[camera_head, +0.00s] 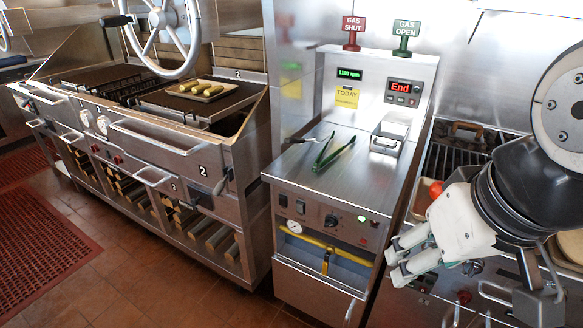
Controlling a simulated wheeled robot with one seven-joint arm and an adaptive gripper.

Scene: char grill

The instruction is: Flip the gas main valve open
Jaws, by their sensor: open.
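A yellow gas pipe (352,255) runs across the recess in the front of the steel cabinet. A yellow valve lever (326,263) hangs down from it, crosswise to the pipe. My gripper (394,262) is on the right, with its white fingers pointing left. It is open and empty, to the right of the lever and apart from it in the picture. A red GAS SHUT sign (353,26) and a green GAS OPEN sign (406,30) stand on top of the cabinet's back panel.
Green-handled tongs (333,154) and a lidded metal box (389,136) are on the cabinet top. A wood-fired grill (170,130) stands left, another grill (455,155) right.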

